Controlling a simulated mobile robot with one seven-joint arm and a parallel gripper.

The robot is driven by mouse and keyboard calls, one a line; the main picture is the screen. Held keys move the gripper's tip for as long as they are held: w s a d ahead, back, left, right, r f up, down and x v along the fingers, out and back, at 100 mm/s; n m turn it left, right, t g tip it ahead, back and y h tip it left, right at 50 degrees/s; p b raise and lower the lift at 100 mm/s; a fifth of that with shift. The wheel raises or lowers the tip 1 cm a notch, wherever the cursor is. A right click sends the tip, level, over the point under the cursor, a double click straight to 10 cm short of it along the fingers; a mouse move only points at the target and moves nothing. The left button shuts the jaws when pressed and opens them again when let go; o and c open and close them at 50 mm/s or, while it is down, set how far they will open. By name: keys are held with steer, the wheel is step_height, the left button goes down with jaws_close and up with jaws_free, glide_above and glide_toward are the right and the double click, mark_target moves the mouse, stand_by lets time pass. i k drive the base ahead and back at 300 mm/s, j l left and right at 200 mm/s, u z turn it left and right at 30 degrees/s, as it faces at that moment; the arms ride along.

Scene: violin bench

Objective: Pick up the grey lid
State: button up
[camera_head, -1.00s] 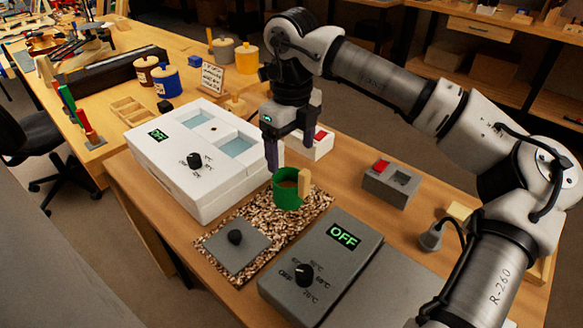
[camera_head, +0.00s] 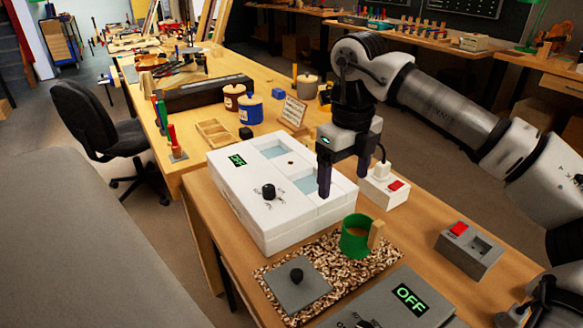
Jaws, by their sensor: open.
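The grey lid (camera_head: 312,291) is a flat square plate with a round black knob (camera_head: 296,275) on top. It lies on the speckled brown mat (camera_head: 345,272), left of a green mug (camera_head: 354,240). My gripper (camera_head: 344,180) is open and empty, with its fingers pointing down. In the picture it is above the mug and beyond the lid, near the right end of the white box (camera_head: 240,200). It is apart from the lid. Nothing covers the lid in this view.
A grey unit reading OFF (camera_head: 385,318) is close to the lid's right, cut off by the frame. Red-switched boxes stand at the right, one white (camera_head: 372,192) and one grey (camera_head: 470,258). Jars and a wooden tray (camera_head: 214,132) are on the bench behind.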

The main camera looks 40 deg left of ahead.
mark_target(296, 284)
steer(key=u, duration=1)
